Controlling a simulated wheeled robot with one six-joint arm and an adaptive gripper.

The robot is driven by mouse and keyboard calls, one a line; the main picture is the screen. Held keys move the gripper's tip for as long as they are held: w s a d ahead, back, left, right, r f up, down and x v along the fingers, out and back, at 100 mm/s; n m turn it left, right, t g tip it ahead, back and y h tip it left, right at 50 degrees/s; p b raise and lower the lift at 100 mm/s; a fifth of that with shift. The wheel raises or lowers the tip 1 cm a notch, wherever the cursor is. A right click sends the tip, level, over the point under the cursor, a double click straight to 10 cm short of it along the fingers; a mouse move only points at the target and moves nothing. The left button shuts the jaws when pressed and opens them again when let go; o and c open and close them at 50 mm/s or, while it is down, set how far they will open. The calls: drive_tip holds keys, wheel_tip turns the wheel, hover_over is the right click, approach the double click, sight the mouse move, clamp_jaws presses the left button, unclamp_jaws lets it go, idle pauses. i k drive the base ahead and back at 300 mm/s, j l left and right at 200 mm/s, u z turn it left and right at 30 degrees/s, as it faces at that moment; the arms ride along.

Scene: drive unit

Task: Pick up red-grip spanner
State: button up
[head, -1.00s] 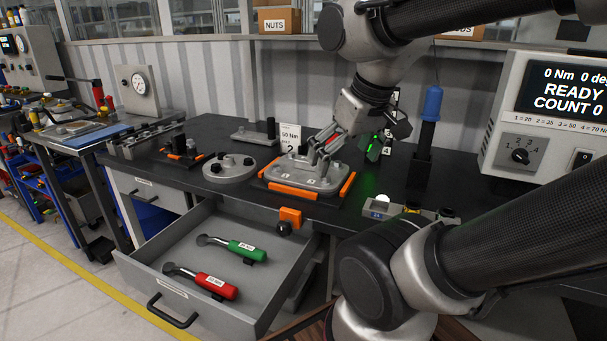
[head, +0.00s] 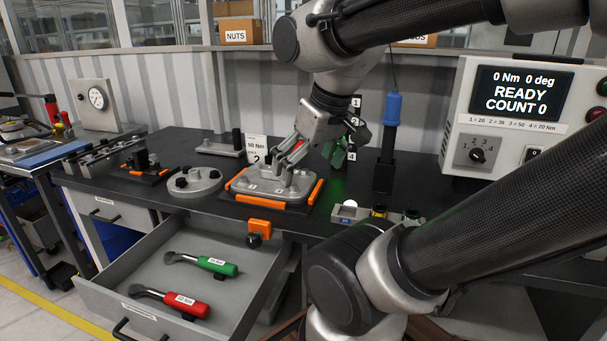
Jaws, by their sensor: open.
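The red-grip spanner (head: 184,304) lies in the open drawer (head: 128,262), near its front, with its metal head to the left. A green-grip spanner (head: 217,265) lies behind it, roughly parallel. My gripper (head: 284,160) is open, up above the grey cover plate (head: 272,184) on the bench, well behind and to the right of the red-grip spanner. Part of the fingers is hard to make out against the plate.
The bench (head: 213,207) carries a round flange (head: 195,183), a blue-topped tool (head: 394,112) and a display unit (head: 523,92). Free drawer floor surrounds the spanners.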

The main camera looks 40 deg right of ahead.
sight(199, 309)
drive_tip(key=k+l+u, duration=0.1)
drive_tip(key=l+u, duration=0.25)
drive_tip(key=k+l+u, duration=0.1)
drive_tip(key=l+u, duration=0.3)
